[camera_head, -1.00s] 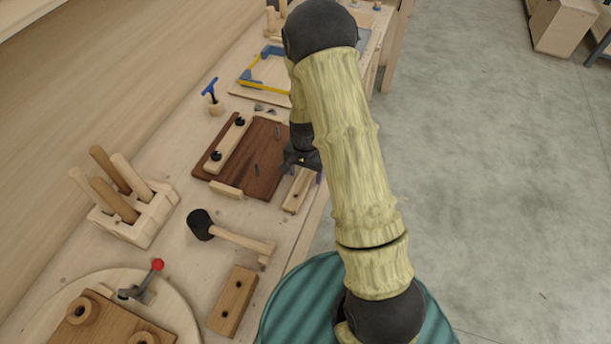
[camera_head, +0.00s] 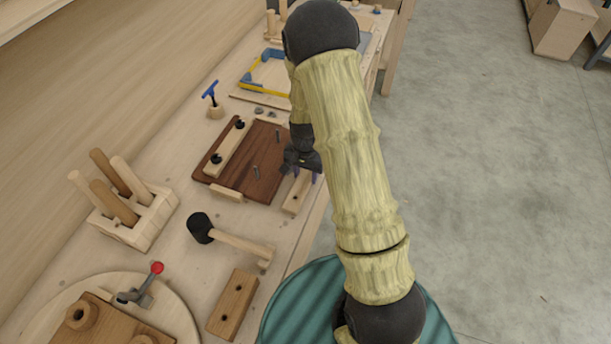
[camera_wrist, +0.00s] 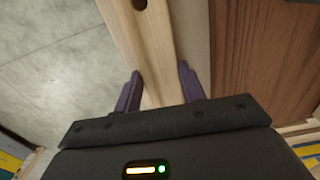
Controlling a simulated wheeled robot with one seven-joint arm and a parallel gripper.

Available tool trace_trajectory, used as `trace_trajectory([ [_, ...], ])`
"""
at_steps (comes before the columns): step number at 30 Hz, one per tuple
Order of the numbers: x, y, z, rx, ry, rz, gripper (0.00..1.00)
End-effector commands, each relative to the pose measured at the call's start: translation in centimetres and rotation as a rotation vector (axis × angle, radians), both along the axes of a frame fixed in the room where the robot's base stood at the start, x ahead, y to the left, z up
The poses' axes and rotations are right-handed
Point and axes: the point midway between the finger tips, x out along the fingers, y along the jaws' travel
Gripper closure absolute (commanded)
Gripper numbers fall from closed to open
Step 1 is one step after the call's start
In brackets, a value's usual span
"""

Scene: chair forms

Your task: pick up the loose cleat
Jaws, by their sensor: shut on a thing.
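The loose cleat (camera_head: 294,197) is a pale wooden strip with holes, beside the right edge of the dark board near the bench's front edge. My gripper (camera_head: 306,172) is over its far end, partly hidden by my arm. In the wrist view, the purple fingers of my gripper (camera_wrist: 159,72) are on either side of the cleat (camera_wrist: 146,45), shut on it. One hole shows near the top of that view. I cannot tell whether the cleat is clear of the bench.
The dark board (camera_head: 255,175) carries another pale cleat (camera_head: 228,146) and small metal pins. A blue-handled tool (camera_head: 212,98) stands behind. Open floor lies right.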

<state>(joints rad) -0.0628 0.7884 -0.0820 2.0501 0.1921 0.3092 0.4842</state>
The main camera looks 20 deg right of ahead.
Motion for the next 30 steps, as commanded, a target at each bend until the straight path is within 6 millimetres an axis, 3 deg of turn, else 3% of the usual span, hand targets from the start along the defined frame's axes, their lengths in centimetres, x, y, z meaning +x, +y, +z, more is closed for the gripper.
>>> trace_trajectory([
  [15, 0.1, 0.0, 8.2, 0.0, -0.005, 0.0, 0.85],
  [20, 0.0, 0.0, 9.2, -0.001, -0.001, 0.001, 0.85],
  [30, 0.0, 0.0, 9.3, 0.0, 0.0, 0.0, 0.85],
])
